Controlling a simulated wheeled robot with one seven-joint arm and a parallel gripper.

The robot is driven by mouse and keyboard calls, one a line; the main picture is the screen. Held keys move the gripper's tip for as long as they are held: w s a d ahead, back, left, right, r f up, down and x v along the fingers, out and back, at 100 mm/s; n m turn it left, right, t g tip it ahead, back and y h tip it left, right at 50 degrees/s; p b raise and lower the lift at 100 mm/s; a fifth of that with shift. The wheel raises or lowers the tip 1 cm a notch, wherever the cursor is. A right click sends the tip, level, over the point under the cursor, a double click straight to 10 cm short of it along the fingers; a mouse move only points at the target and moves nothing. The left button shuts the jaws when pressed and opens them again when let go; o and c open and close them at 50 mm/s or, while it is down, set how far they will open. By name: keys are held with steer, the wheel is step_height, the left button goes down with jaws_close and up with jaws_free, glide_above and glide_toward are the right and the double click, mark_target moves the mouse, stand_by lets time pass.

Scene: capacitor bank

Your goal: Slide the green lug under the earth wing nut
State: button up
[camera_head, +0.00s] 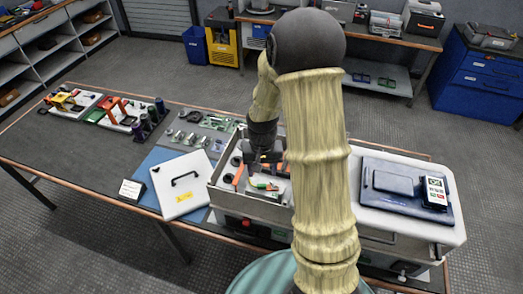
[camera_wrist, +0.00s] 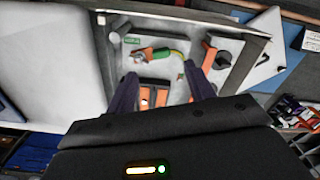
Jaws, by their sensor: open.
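My gripper (camera_head: 266,163) is above the open metal box in the head view. In the wrist view its two dark fingers (camera_wrist: 161,70) are apart, with nothing visibly held between them. Beyond the fingertips lies the green lug (camera_wrist: 161,53) with a yellow-green lead curving right; it also shows as a small green piece in the head view (camera_head: 261,185). A small metallic part (camera_wrist: 138,57), possibly the earth wing nut, is at the left end of an orange piece beside the lug. I cannot tell whether the lug touches it.
The box's rim (camera_head: 225,203) surrounds the work area. Inside are a black knob (camera_wrist: 223,60) and orange blocks (camera_wrist: 155,97). A white cover with a handle (camera_head: 181,182) lies to the left.

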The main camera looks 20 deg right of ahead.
step_height(320, 180, up, 10)
steer(key=b, duration=0.1)
steer(key=shift+a+f, duration=0.15)
steer(key=shift+f, duration=0.1)
steer(key=shift+s, duration=0.1)
steer(key=s+a+f+n+t+b, duration=0.1)
steer(key=s+a+n+t, duration=0.1)
steer(key=s, duration=0.9)
steer(key=shift+s+a+f+n+t, duration=0.2)
steer(key=shift+a+n+t, duration=0.1)
steer(key=shift+n, duration=0.3)
